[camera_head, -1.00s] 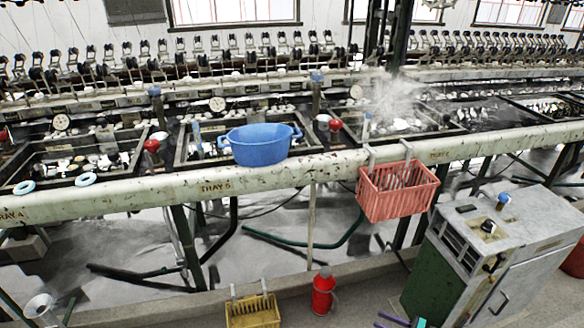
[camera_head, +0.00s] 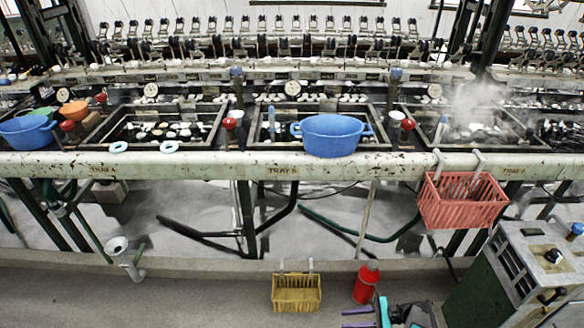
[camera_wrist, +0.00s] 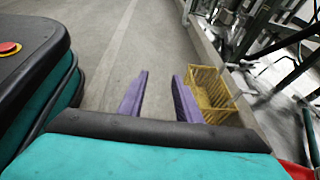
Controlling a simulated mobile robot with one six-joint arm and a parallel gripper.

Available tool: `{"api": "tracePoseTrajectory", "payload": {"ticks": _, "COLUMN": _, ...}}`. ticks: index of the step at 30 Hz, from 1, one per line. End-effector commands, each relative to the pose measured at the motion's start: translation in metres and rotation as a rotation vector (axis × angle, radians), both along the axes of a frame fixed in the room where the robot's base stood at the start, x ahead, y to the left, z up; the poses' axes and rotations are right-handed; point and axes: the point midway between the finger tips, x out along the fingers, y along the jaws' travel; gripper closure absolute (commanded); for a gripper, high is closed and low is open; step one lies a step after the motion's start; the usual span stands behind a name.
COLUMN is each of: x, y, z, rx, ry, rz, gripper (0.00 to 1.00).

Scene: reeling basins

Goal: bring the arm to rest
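My gripper (camera_wrist: 161,76) shows in the wrist view with its two purple fingers apart and only bare floor between them. It is open and empty. In the head view my gripper (camera_head: 347,319) is at the bottom edge, low in front of the bench, partly cut off by the frame. In the wrist view the yellow basket (camera_wrist: 209,92) is beside the right finger; I cannot tell the exact gap.
The bench rail (camera_head: 220,166) carries a blue basin (camera_head: 331,135) and a hung red basket (camera_head: 461,200). A grey-green cabinet (camera_head: 530,265) stands at the right. A white funnel-topped stand (camera_head: 125,255) is at the left. Floor (camera_head: 190,295) left of the yellow basket is clear.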

Motion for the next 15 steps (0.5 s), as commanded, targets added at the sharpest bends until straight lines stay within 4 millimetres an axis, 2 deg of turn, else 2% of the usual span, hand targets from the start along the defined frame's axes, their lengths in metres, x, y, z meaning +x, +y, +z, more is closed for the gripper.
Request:
{"api": "tracePoseTrajectory", "payload": {"ticks": 1, "x": -0.007, "y": 0.016, "z": 0.008, "rx": -0.017, "ry": 0.0, "rz": 0.044, "gripper": 0.69}}
{"api": "tracePoseTrajectory", "payload": {"ticks": 6, "x": -0.027, "y": 0.054, "z": 0.018, "rx": -0.078, "ry": -0.01, "rz": 0.183, "gripper": 0.69}}
{"api": "tracePoseTrajectory", "payload": {"ticks": 15, "x": -0.074, "y": 0.107, "z": 0.036, "rx": -0.192, "ry": -0.049, "rz": 0.447, "gripper": 0.69}}
